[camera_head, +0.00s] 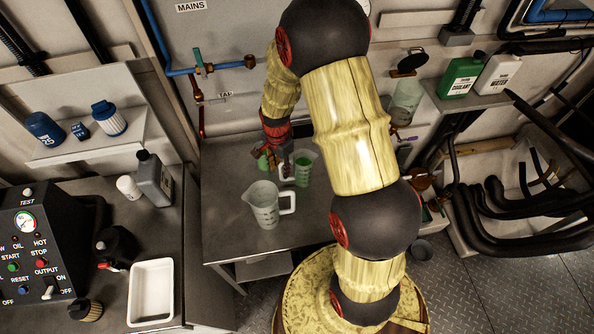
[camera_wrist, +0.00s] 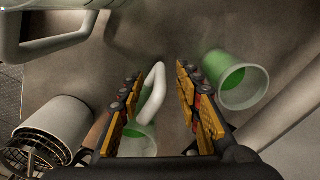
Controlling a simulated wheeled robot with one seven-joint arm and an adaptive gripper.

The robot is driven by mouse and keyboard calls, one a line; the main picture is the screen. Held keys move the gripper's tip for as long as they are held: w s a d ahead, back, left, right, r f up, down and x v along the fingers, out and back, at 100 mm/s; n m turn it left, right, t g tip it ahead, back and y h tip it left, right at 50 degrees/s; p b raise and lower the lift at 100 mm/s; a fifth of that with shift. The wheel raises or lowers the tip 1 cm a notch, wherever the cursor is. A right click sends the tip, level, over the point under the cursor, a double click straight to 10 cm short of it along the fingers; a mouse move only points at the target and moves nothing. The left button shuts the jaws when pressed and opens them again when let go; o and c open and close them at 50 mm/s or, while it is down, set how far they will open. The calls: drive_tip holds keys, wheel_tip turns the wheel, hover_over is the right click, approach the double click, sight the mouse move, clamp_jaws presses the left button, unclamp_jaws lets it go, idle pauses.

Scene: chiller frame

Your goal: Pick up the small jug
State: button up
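The small jug (camera_head: 305,169) stands on the grey bench and holds green liquid. Its pale handle (camera_wrist: 153,92) points up between my fingers in the wrist view; its body shows lower, partly hidden by my gripper. My gripper (camera_wrist: 155,82) is open, with a finger on each side of the handle and visible gaps. In the head view my gripper (camera_head: 286,165) is just left of the small jug, over its handle side, and small and partly blurred.
A larger clear jug (camera_head: 262,206) stands nearer the bench's front; its handle shows top left in the wrist view. A green beaker (camera_wrist: 236,80) stands close to my right finger. A white cylinder with a dark grille (camera_wrist: 50,137) is lower left. Bench space left of the large jug is clear.

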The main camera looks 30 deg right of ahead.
sight(281, 174)
wheel_tip(281, 174, down, 5)
drive_tip(key=shift+w+r+b, duration=0.1)
drive_tip(key=shift+r+b, duration=0.05)
drive_tip(key=shift+b, duration=0.15)
drive_tip(key=shift+c, duration=0.8)
clamp_jaws()
drive_tip(key=shift+r, duration=0.1)
